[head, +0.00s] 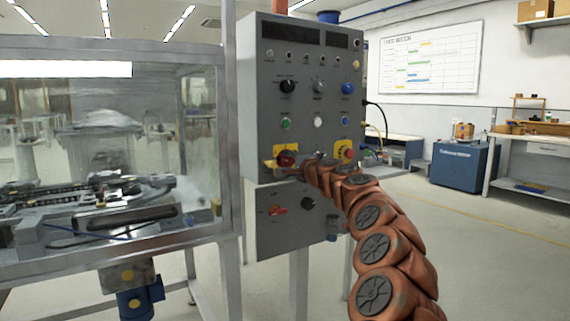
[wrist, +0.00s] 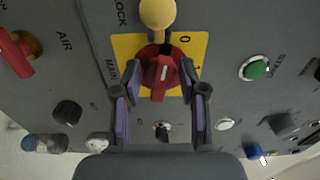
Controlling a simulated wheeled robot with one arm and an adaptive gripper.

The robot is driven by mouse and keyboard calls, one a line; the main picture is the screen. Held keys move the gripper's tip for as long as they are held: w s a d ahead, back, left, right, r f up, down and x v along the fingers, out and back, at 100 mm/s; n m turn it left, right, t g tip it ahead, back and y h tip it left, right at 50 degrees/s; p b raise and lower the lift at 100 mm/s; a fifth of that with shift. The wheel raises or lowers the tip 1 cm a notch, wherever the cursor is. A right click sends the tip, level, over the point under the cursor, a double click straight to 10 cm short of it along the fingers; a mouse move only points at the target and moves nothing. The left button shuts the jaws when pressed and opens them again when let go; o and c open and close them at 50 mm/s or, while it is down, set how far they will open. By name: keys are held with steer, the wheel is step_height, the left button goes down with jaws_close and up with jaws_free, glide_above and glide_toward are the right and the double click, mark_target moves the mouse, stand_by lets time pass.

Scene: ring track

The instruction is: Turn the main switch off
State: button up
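The main switch is a red rotary handle (wrist: 160,75) on a yellow plate (wrist: 198,46) marked 0 and 1, with MAIN lettered beside it. The handle lies nearly upright in the wrist view. My gripper (wrist: 161,72) is open, one finger on each side of the handle, with visible gaps on both sides. In the head view the red switch (head: 286,158) sits at the lower left of the grey panel, with my gripper (head: 300,163) close in front, partly hiding the area.
A red handle (wrist: 16,55) marked AIR sits near the switch. A green button (wrist: 254,68), black knob (wrist: 68,112) and white button (wrist: 224,124) surround my gripper. A red button on yellow (head: 347,153) is to the right. A glass-walled machine (head: 110,150) stands left.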

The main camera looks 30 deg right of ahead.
steer(key=shift+w+a, duration=0.15)
steer(key=shift+a, duration=0.3)
steer(key=shift+s+a, duration=0.1)
steer(key=shift+s, duration=0.1)
steer(key=s, duration=1.1)
steer(key=shift+s, duration=0.35)
